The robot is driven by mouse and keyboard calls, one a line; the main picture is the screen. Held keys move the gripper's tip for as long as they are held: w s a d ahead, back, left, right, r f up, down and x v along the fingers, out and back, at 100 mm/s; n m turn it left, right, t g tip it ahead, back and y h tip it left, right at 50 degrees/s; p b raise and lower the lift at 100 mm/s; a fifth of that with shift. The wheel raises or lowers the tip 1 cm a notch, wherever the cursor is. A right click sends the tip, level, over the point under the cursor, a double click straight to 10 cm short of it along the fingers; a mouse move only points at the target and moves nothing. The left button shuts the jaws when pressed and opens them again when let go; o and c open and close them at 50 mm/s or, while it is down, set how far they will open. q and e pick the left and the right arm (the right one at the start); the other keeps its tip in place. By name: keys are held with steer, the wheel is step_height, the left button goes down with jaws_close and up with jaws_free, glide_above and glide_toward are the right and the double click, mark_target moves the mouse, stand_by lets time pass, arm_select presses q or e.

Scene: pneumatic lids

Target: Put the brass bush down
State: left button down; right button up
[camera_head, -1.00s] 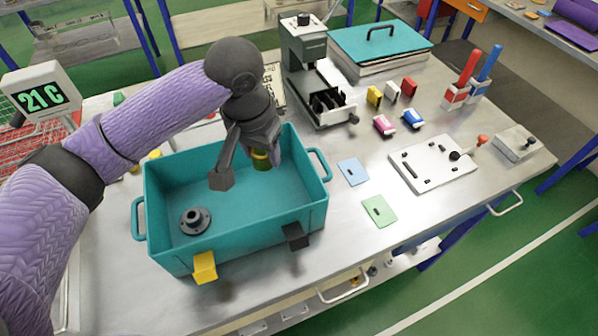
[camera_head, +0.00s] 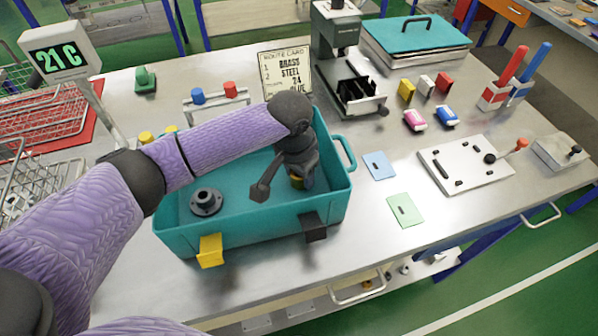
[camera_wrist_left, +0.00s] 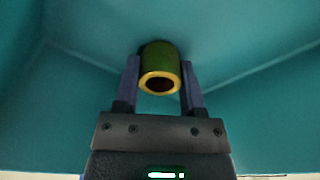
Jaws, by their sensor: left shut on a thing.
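My left gripper (camera_head: 297,181) is shut on the brass bush (camera_head: 296,183), inside the right half of the teal bin (camera_head: 240,234). In the left wrist view the bush (camera_wrist_left: 160,62) sits between the two fingers, its round open end facing the camera and teal surfaces behind it. The bush is low in the bin; I cannot tell whether it touches the floor. A dark flanged part (camera_head: 206,203) lies on the bin floor at the left, apart from the gripper. My right gripper is not in view.
The bin's front wall carries a yellow clip (camera_head: 210,250) and a black clip (camera_head: 313,228). A route card (camera_head: 287,75) stands behind the bin. Blue (camera_head: 378,165) and green (camera_head: 405,210) plates lie to its right.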

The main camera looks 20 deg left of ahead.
mark_target(295, 177)
arm_select(q)
steer(key=shift+c, duration=1)
jaws_free()
steer(key=shift+f, duration=0.1)
step_height(295, 177, up, 12)
steer(key=s+p, duration=0.1)
steer(key=p, duration=0.3)
steer(key=shift+s+a, duration=0.15)
steer(key=shift+a, duration=0.1)
